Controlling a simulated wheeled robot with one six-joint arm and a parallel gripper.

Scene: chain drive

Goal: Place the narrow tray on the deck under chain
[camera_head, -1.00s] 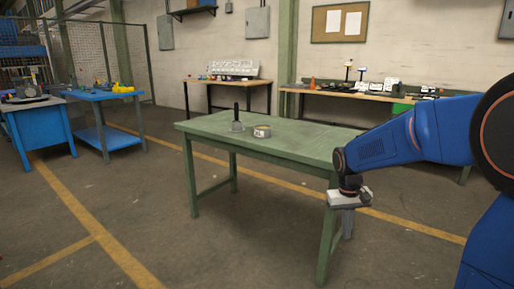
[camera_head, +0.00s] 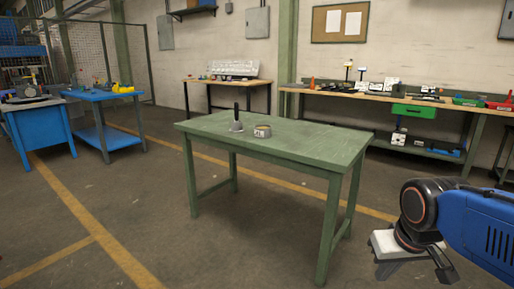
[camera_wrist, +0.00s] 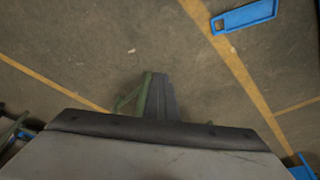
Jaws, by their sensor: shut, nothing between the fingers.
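My gripper (camera_head: 388,268) is at the lower right in the head view, low beside the right end of the green table and apart from it. In the wrist view its dark fingers (camera_wrist: 162,97) are together, with nothing between them.
The green table (camera_head: 300,146) holds a dark-handled tool (camera_head: 237,122) and a tape-like roll (camera_head: 262,131). A long bench (camera_head: 370,95) with small parts and a green drawer (camera_head: 413,112) stands along the wall. Blue tables (camera_head: 105,95) are at left. The front floor is open.

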